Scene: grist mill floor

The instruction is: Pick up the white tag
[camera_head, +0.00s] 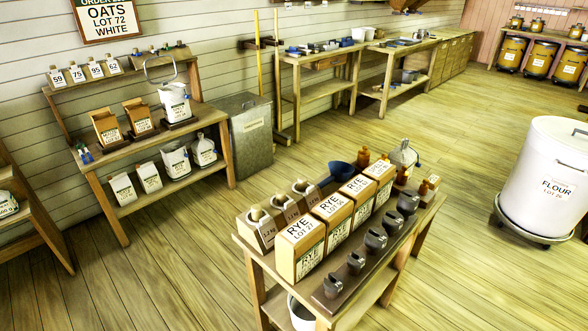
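Several small white number cards stand in a row on the top ledge of the left shelf: 59 (58,79), 75 (77,75), 95 (95,70) and 62 (112,65). A loose tag that is clearly white cannot be picked out at this distance. Small blue items (84,153) hang or lie at the left front of the shelf's middle board; they are too small to identify. A wall sign (108,17) reads oats, lot 72, white. Neither of my grippers is in view.
A grey bin (251,140) is beside the left shelf. A wheeled flour drum (545,180) is at right. The floor (200,245) between shelf and bench is clear.

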